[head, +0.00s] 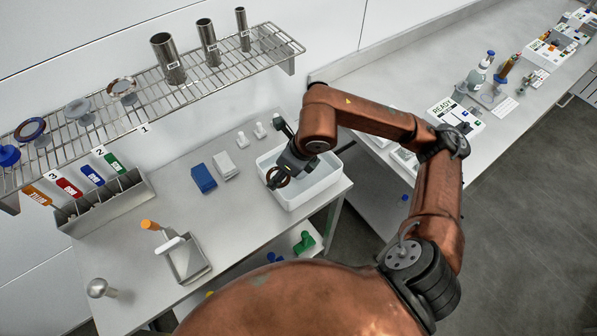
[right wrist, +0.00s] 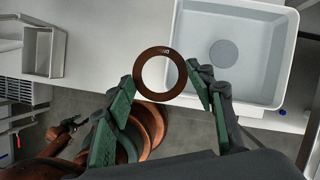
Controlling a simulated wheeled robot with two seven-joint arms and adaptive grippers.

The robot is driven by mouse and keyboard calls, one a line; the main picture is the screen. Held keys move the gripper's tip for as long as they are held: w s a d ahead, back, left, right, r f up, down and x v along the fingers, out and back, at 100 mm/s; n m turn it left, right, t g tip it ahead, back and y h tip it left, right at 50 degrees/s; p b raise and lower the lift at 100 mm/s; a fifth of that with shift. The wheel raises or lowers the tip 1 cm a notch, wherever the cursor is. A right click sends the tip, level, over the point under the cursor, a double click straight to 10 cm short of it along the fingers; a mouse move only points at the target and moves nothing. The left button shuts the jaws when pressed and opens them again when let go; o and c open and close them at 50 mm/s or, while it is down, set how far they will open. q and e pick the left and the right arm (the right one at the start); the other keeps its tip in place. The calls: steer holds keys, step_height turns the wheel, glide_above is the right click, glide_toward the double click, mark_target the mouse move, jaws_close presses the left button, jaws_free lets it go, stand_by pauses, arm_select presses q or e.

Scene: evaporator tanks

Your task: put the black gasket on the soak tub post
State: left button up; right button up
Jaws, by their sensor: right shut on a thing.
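My right gripper (head: 281,175) is over the white soak tub (head: 328,190), shut on a dark, brownish-black ring, the gasket (head: 272,184). In the right wrist view the gasket (right wrist: 141,85) lies flat between the green fingertips of my right gripper (right wrist: 163,88), its hole open, pale lettering on its rim. There the tub (right wrist: 282,65) is to the right of the gasket. A grey round shape (right wrist: 223,53) shows on the tub floor; whether it is the post I cannot tell. A dark end of my left arm (right wrist: 66,127) shows small at lower left.
A wire shelf (head: 200,70) above holds metal cylinders and several rings. On the bench, a blue block (head: 202,178), a pale block (head: 227,165) and white fittings stand left of the tub. A grey bin (head: 187,262) is nearer. A second bench (head: 400,85) runs right.

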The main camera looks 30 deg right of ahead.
steer(key=shift+d+f, duration=0.2)
steer(key=shift+f, duration=0.7)
steer(key=shift+w+d+f, duration=0.4)
steer(key=shift+w+d, duration=0.15)
steer(key=shift+d, duration=0.25)
steer(key=w+d+f, duration=0.1)
steer(key=d+f, duration=0.1)
steer(key=w+d+f, duration=0.2)
steer(key=d, duration=0.1)
steer(key=w+d+f, duration=0.2)
steer(key=d+f, duration=0.1)
steer(key=shift+w+d+f, duration=0.1)
steer(key=shift+w+d, duration=0.05)
steer(key=shift+w+d+f, duration=0.2)
steer(key=shift+d+f, duration=0.05)
steer(key=shift+f, duration=0.1)
steer(key=f, duration=0.3)
steer(key=shift+w+d+f+p, duration=0.1)
steer(key=shift+d+p, duration=0.1)
steer(key=shift+p, duration=0.1)
steer(key=shift+f, duration=0.25)
arm_select(q)
steer(key=shift+w+d+r, duration=0.1)
steer(key=shift+w+r, duration=0.05)
steer(key=shift+w, duration=0.5)
steer(key=shift+w+d+r, duration=0.1)
steer(key=shift+w, duration=0.5)
